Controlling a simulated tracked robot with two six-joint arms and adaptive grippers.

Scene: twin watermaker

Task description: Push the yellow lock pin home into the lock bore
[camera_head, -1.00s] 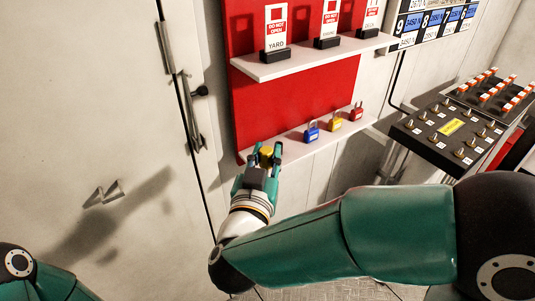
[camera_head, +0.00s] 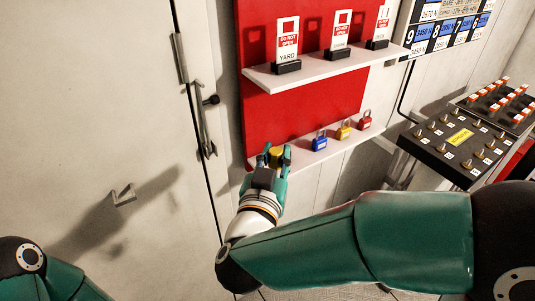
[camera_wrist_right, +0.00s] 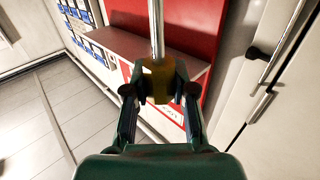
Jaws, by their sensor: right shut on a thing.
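My right gripper (camera_head: 276,156) is shut on the yellow lock pin (camera_head: 277,153), in front of the left end of the lower shelf on the red board. In the right wrist view the pin's yellow head (camera_wrist_right: 158,84) sits between the fingers of my right gripper (camera_wrist_right: 158,92). A bright metal shank (camera_wrist_right: 157,28) runs from the head up out of the picture. I cannot make out the lock bore in either view. My left gripper is out of view.
Blue (camera_head: 320,142), yellow (camera_head: 343,131) and red (camera_head: 364,121) padlocks stand on the lower shelf, right of the gripper. An upper shelf (camera_head: 310,70) holds DO NOT OPEN tags. A door with a long handle (camera_head: 202,120) is left. A switch panel (camera_head: 450,150) stands right.

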